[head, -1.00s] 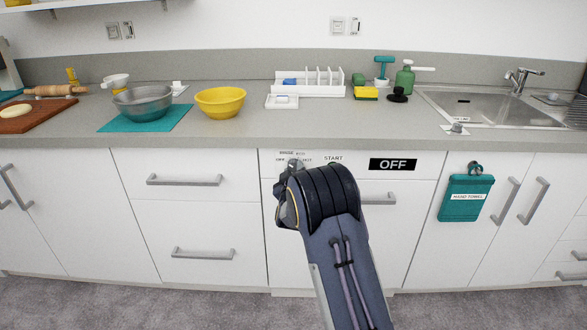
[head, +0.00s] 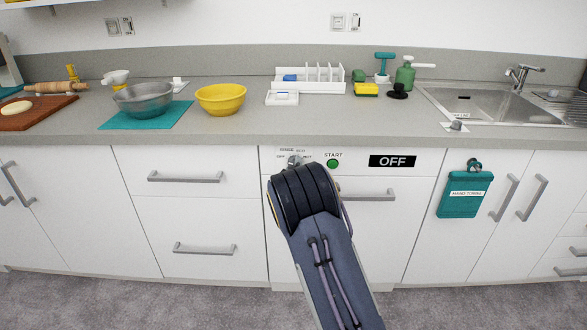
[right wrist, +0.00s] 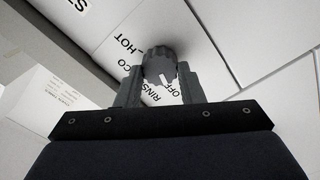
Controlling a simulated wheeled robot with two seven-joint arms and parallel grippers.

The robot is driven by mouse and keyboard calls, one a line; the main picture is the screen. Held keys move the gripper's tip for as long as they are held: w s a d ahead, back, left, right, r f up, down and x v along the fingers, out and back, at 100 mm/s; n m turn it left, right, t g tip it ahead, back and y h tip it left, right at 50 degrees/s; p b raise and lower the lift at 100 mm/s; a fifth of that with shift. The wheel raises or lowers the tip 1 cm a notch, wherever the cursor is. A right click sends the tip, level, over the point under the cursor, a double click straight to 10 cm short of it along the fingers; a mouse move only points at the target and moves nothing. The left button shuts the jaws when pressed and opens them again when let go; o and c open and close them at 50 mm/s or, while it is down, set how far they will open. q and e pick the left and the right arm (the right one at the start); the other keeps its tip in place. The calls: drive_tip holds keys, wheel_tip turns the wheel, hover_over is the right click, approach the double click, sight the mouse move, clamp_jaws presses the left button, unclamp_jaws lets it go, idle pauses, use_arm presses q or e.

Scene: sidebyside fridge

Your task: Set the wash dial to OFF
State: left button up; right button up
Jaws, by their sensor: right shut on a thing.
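The wash dial (right wrist: 158,62) is a dark ribbed knob on the white front panel, seen in the right wrist view. My right gripper (right wrist: 161,77) is shut on it, one finger on each side. A white mark on the knob points down toward the RINSE and OFF labels (right wrist: 172,89); I cannot tell exactly which one it meets. ECO and HOT labels lie to the knob's left. In the head view my right wrist covers much of the dial area. The black display (head: 392,161) reads OFF. My left gripper is not in view.
A green START button (head: 332,163) is just right of the dial. A drawer-style handle (head: 370,195) is below it. The counter (head: 235,137) above holds bowls, a rack and a sink.

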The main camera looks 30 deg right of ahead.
drive_tip(key=o, duration=1)
drive_tip(key=v, duration=0.8)
drive_tip(key=shift+d, duration=0.1)
